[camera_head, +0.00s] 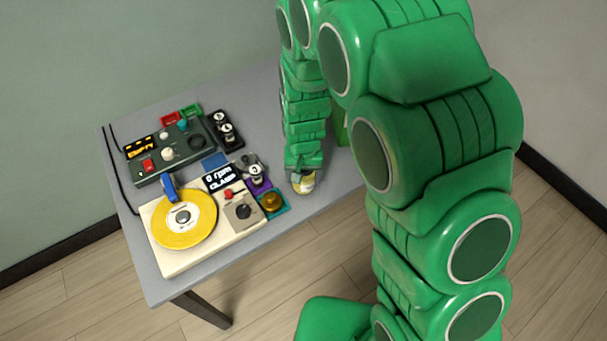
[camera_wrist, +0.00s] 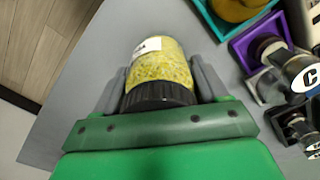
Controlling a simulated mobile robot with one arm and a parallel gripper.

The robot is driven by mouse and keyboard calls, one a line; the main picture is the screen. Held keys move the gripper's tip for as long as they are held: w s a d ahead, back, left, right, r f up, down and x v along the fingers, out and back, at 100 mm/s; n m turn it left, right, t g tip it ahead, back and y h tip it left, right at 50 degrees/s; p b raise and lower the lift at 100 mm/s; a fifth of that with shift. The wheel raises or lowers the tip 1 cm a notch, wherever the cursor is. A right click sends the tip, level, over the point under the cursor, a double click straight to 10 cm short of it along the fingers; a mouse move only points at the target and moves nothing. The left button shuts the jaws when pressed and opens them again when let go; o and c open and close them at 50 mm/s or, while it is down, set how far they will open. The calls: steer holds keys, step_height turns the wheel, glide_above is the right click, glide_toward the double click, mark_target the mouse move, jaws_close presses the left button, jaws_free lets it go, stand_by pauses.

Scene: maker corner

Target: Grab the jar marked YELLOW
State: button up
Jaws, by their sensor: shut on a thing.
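The jar (camera_wrist: 162,68) holds yellow grains and has a black ribbed lid and a white label; the label's text is too small to read. My gripper (camera_wrist: 158,85) is shut on it, one grey finger on each side near the lid. In the head view the jar (camera_head: 304,182) shows at the end of my green arm, at the table's front right edge. I cannot tell whether the jar touches the table.
A cream machine with a yellow disc (camera_head: 183,222) stands at the table's front left. A dark control box (camera_head: 172,152) stands behind it. The grey table (camera_head: 255,95) is clear at the back.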

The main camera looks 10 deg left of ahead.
steer(key=c, duration=0.3)
steer(key=shift+c, duration=0.2)
steer(key=shift+r, duration=0.1)
steer(key=shift+r, duration=0.55)
steer(key=s+d+r, duration=0.6)
steer(key=s+r, duration=0.5)
steer(key=s, duration=0.1)
steer(key=shift+s+d+r, duration=0.15)
steer(key=shift+d+r, duration=0.2)
steer(key=shift+d, duration=0.05)
